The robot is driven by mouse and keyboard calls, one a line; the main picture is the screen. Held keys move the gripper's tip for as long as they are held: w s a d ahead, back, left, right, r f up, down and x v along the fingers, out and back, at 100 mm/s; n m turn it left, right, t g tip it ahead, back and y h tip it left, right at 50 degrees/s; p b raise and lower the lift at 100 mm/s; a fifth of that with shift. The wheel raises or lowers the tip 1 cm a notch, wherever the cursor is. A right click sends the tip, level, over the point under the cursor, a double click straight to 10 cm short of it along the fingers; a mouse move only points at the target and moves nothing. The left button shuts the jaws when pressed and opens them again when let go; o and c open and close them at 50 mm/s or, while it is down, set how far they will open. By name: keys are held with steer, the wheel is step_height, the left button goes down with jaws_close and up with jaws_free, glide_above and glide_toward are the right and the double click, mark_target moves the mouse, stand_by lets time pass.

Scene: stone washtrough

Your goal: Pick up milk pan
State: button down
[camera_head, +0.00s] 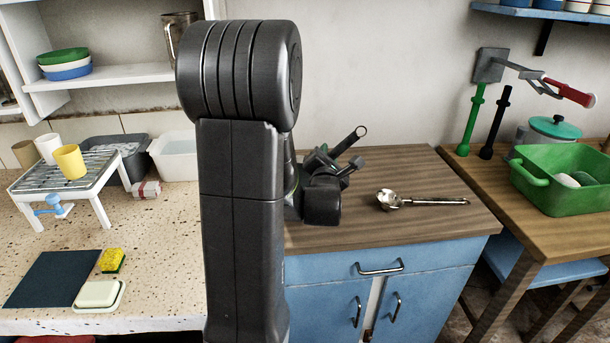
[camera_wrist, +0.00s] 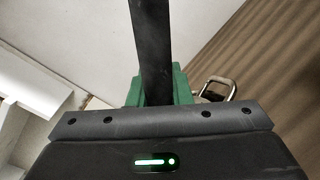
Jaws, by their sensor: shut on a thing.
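My gripper (camera_head: 328,165) is over the left part of the wooden worktop, partly hidden behind my upright arm link. It is shut on the milk pan, of which a dark handle (camera_head: 347,142) with a ring at its end shows, pointing up to the right. The pan's bowl is hidden in the head view. In the wrist view a long dark bar (camera_wrist: 152,40), seemingly the handle, rises between the green fingertips of my gripper (camera_wrist: 157,88). I cannot tell whether the pan touches the worktop.
A metal scoop (camera_head: 420,200) lies right of my gripper on the wooden worktop (camera_head: 420,165). A green basin (camera_head: 560,190) stands on the right table. At left are a rack (camera_head: 70,182) with cups, a sponge (camera_head: 112,260) and a soap dish (camera_head: 98,295). A metal loop (camera_wrist: 215,88) shows in the wrist view.

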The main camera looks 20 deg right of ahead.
steer(key=shift+r, duration=0.2)
stand_by(0.5)
step_height(320, 180, up, 10)
steer(key=shift+f+p, duration=0.15)
steer(key=shift+p, duration=0.25)
stand_by(0.5)
